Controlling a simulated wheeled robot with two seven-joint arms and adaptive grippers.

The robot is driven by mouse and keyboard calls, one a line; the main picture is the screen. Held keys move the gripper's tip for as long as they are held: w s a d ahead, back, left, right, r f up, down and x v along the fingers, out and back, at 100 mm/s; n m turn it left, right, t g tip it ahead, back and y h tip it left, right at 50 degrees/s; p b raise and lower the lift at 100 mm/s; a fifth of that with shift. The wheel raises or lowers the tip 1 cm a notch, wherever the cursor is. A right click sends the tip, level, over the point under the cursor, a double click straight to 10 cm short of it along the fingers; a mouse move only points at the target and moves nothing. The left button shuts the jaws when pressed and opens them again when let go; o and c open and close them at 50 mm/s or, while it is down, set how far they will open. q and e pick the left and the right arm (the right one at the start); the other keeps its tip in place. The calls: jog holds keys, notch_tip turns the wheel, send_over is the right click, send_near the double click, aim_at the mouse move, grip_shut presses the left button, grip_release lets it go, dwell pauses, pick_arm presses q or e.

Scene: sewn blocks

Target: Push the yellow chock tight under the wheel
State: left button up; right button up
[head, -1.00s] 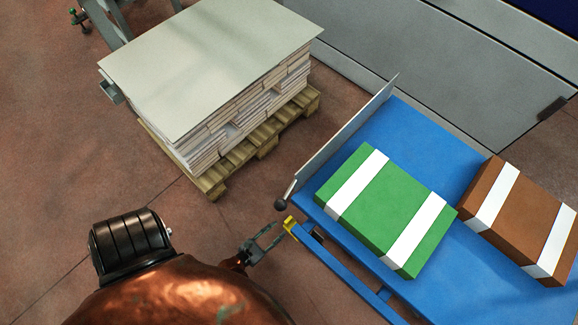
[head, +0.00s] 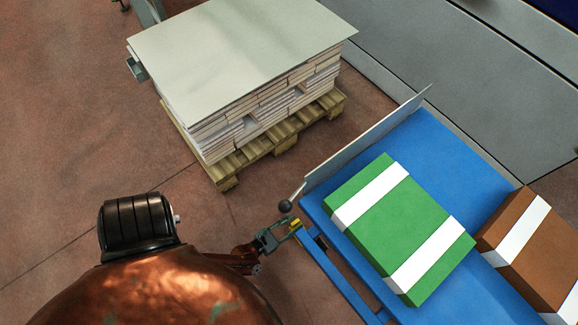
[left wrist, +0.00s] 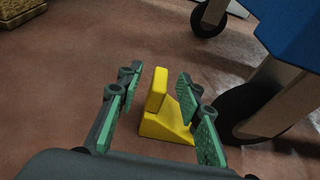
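The yellow chock (left wrist: 166,122) stands on the floor in the left wrist view, a wedge with an upright block at its back. A bit of the chock (head: 296,225) shows in the head view by the blue cart's corner. The dark wheel (left wrist: 256,108) is to its right under the cart. My left finger hides part of the space between chock and wheel, so I cannot tell if they touch. My left gripper (left wrist: 160,105) is open, its green-padded fingers on either side of the chock's block with gaps showing. It also shows in the head view (head: 275,236). My right gripper is out of view.
The blue cart (head: 436,133) carries a green box (head: 395,220) and a brown box (head: 535,240), both white-banded. A lever with a dark knob (head: 286,206) stands close to my left gripper. A pallet (head: 232,172) with stacked sheets stands behind.

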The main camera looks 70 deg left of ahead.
pick_arm(q)
jog(key=shift+x, duration=0.75)
jog(key=shift+c, duration=0.2)
grip_shut()
